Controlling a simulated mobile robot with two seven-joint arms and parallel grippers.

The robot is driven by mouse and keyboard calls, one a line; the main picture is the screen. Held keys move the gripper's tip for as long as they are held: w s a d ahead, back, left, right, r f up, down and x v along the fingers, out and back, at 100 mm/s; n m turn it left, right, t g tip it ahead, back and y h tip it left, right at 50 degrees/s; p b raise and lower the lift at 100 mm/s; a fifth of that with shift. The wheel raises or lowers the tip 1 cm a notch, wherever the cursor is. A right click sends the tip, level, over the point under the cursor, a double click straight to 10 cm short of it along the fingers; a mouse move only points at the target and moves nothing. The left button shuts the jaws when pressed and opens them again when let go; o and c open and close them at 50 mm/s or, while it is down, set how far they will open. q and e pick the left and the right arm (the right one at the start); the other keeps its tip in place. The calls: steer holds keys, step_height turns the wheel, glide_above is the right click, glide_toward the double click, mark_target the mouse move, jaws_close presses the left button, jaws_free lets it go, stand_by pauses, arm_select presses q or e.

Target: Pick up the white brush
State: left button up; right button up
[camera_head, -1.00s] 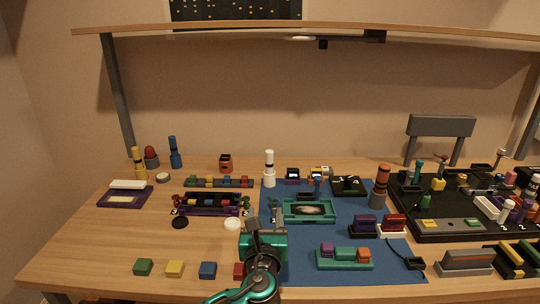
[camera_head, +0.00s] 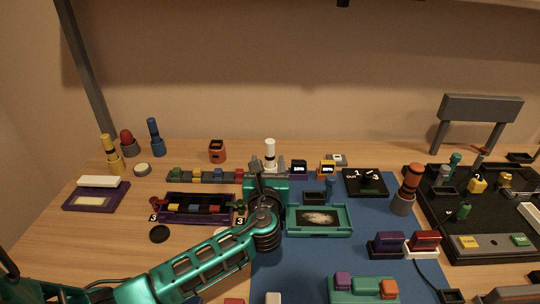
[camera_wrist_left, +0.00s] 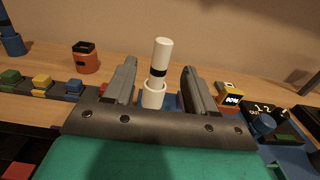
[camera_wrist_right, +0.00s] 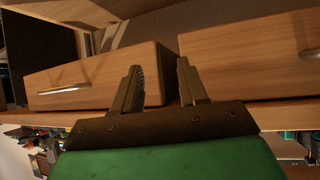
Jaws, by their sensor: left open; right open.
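The white brush (camera_head: 269,151) is a white upright cylinder with a dark band, standing in a white holder at the back of the blue mat. It also shows in the left wrist view (camera_wrist_left: 160,68), upright between and beyond my fingers. My left gripper (camera_head: 268,166) is open and reaches toward the brush, with the fingers on either side of its line. In the left wrist view my left gripper (camera_wrist_left: 158,82) is empty; I cannot tell whether a finger touches the brush. My right gripper (camera_wrist_right: 160,82) is open and empty, in front of wooden drawers below the table.
A rail of coloured blocks (camera_head: 205,176) lies left of the brush. Small display boxes (camera_head: 298,169) stand close on its right. A green framed tray (camera_head: 346,220) lies on the mat (camera_head: 290,265). Blue (camera_head: 155,137) and yellow (camera_head: 110,154) brushes stand at the far left.

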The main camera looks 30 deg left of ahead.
mark_target(268, 149)
arm_select(q)
steer(key=x, duration=0.5)
steer(key=shift+b+x, duration=0.7)
steer(key=shift+x, duration=2)
steer(key=shift+d+f, duration=0.15)
steer(key=shift+c, duration=0.5)
steer(key=c, duration=0.9)
steer(key=shift+c, duration=0.2)
